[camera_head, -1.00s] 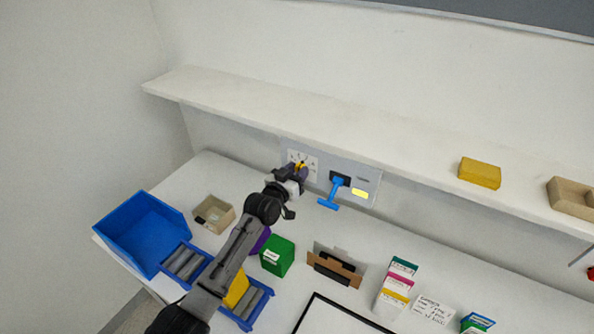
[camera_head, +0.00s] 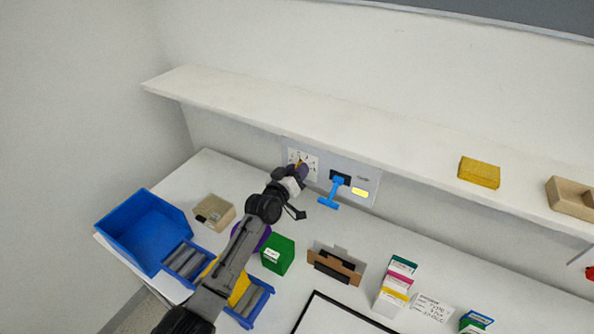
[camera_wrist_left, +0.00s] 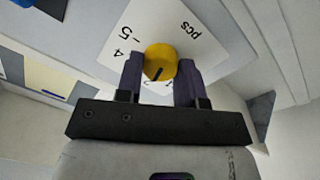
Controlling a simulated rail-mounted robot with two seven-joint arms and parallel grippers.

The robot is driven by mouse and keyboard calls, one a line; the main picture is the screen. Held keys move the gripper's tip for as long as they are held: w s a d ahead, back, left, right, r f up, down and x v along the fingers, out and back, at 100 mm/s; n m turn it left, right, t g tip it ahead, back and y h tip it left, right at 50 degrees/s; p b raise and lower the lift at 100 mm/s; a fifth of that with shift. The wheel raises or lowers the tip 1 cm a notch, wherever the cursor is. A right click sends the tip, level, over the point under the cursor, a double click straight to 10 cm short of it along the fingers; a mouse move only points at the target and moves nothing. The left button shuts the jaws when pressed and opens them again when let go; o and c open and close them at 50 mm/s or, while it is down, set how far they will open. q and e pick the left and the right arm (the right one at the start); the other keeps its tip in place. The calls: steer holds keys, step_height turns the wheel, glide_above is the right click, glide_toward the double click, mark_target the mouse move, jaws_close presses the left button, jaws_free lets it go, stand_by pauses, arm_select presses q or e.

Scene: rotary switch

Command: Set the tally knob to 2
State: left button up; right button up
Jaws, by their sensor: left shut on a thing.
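The tally knob is a yellow round knob with a dark pointer line, on a white dial plate on the wall panel. In the left wrist view the knob (camera_wrist_left: 160,62) sits between the two dark fingers of my left gripper (camera_wrist_left: 160,78), which is shut on it. The dial plate (camera_wrist_left: 183,22) shows "4", "5" and "pcs"; the other marks are hidden or too small to read. In the head view the left gripper (camera_head: 298,171) reaches the dial plate (camera_head: 293,156) and covers most of the knob. My right gripper is not in view.
A blue T-shaped handle (camera_head: 333,192) sticks out of the panel (camera_head: 365,178) right of the dial. A white shelf (camera_head: 300,118) runs above. A green box (camera_head: 278,254), blue bins (camera_head: 142,232) and a brown holder (camera_head: 336,265) stand on the table below.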

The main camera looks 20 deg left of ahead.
arm_select(q)
steer(key=o, duration=0.9)
steer(key=shift+p+v, duration=0.4)
steer(key=shift+v, duration=6.55)
